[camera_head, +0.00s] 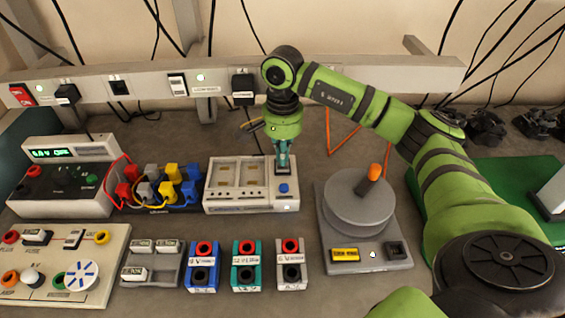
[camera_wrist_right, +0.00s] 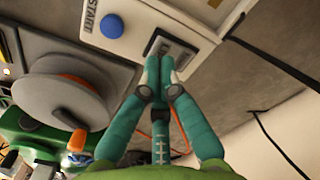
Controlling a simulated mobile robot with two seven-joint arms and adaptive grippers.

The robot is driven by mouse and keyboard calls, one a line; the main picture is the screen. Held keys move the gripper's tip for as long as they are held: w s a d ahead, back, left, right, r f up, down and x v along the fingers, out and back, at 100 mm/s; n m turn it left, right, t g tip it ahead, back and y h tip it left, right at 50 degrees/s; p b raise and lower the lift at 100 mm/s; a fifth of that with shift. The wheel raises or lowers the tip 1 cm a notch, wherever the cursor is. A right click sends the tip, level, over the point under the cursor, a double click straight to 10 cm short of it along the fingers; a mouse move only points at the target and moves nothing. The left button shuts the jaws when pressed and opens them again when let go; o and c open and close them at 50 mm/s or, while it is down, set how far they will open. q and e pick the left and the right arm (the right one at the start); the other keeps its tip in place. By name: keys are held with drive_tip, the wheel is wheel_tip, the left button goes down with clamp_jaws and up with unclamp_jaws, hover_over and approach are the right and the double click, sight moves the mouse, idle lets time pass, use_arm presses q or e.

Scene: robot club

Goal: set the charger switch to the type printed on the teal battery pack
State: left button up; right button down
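The teal battery pack (camera_head: 247,266) stands on the bench in the front row, with a red and a black terminal and a white label too small to read. The white charger (camera_head: 252,203) is behind it, with a blue button (camera_head: 284,188) that also shows beside the word START in the right wrist view (camera_wrist_right: 112,25). My right gripper (camera_head: 282,168) points down over the charger's right part. Its teal fingers (camera_wrist_right: 160,66) are together at the dark switch recess (camera_wrist_right: 171,48), hiding most of the switch. Contact cannot be told. My left gripper is out of view.
A blue pack (camera_head: 203,267) and a grey pack (camera_head: 290,265) flank the teal one. A round grey turntable device (camera_head: 358,204) with an orange-tipped part stands to the right. Coloured plugs (camera_head: 160,185) and a power supply (camera_head: 70,190) are to the left.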

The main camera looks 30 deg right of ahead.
sight(283, 168)
drive_tip(key=shift+f+b, duration=1)
drive_tip(key=shift+f, duration=0.2)
idle(0.8)
drive_tip(key=shift+r, duration=0.2)
drive_tip(key=shift+r+p, duration=2.3)
drive_tip(key=shift+r, duration=1.1)
drive_tip(key=shift+f, duration=0.1)
